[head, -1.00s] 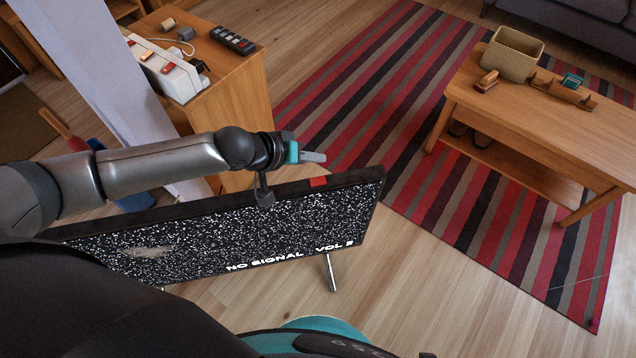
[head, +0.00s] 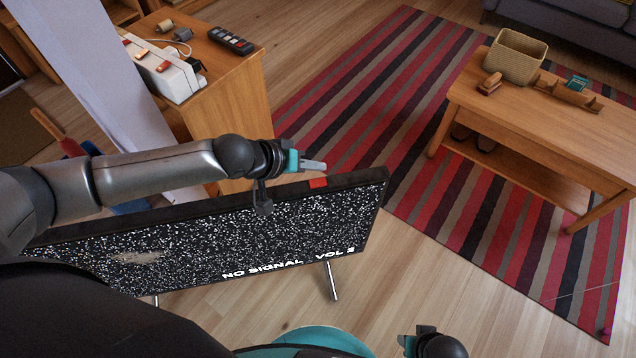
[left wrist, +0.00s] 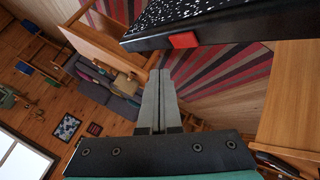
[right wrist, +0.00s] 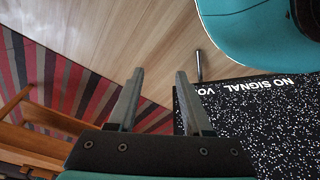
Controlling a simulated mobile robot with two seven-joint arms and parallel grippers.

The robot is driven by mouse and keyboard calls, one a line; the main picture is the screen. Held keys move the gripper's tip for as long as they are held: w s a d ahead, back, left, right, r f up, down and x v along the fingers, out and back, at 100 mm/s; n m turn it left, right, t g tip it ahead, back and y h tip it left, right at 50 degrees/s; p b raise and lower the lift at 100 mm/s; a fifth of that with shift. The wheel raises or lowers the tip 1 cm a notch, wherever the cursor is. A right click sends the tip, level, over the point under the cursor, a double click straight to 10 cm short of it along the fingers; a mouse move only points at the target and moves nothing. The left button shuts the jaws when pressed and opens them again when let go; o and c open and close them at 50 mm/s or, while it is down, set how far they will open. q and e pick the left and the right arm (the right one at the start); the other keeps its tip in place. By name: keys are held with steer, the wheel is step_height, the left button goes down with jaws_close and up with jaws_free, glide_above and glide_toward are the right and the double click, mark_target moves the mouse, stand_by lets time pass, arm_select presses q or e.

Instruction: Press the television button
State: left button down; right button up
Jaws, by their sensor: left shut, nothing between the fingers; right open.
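The television (head: 225,240) stands on thin metal legs in the head view, its screen full of static with "NO SIGNAL" and "VOL 2". A red button (head: 318,183) sits on its top edge near the right corner. The button also shows in the left wrist view (left wrist: 184,40). My left gripper (head: 322,166) is shut and empty, just above and behind the top edge, close to the button but apart from it. My right gripper (right wrist: 155,75) is open and empty in the right wrist view, with the screen to its right; in the head view its arm shows at the bottom.
A low table (head: 520,110) with a basket (head: 515,55) stands at the right on a striped rug (head: 400,100).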

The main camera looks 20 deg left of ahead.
mark_target(314, 185)
arm_select(q)
steer(key=shift+f+b, duration=0.35)
steer(key=shift+f, duration=0.05)
steer(key=shift+f+b, duration=0.4)
steer(key=shift+f, duration=0.9)
arm_select(e)
steer(key=shift+w+a+r, duration=0.2)
steer(key=shift+w+r, duration=0.15)
steer(key=shift+r, duration=0.35)
steer(key=shift+w+a+r, duration=0.2)
steer(key=shift+w+r, duration=0.1)
steer(key=shift+r, duration=0.35)
steer(key=shift+w+a+r, duration=0.2)
steer(key=shift+w+r, duration=0.15)
steer(key=shift+r, duration=0.35)
arm_select(q)
steer(key=shift+f, duration=0.4)
steer(key=shift+f, duration=0.4)
steer(key=shift+r+p, duration=0.8)
steer(key=shift+p, duration=0.05)
arm_select(e)
steer(key=shift+w+v, duration=0.2)
steer(key=shift+v, duration=0.85)
